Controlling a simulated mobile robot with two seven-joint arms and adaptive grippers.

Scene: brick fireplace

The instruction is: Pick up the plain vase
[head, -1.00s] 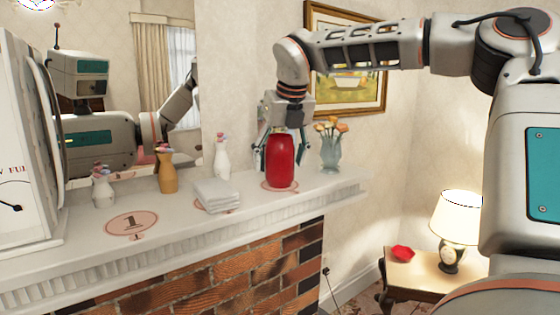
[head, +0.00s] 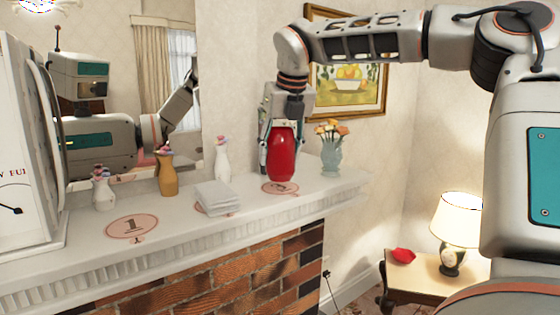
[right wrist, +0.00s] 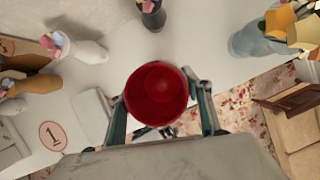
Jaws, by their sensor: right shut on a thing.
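The plain vase is a glossy red one with no flowers (head: 281,155). My right gripper (head: 279,140) comes down from above and is shut around its sides. The vase is upright, and its base hangs just above the round pink marker (head: 281,188) on the white mantel (head: 170,220). In the right wrist view, I look down into the vase's round open top (right wrist: 157,94), with a finger on each side of it. My left gripper is not in view.
A dark flower vase (right wrist: 152,16) is close behind.

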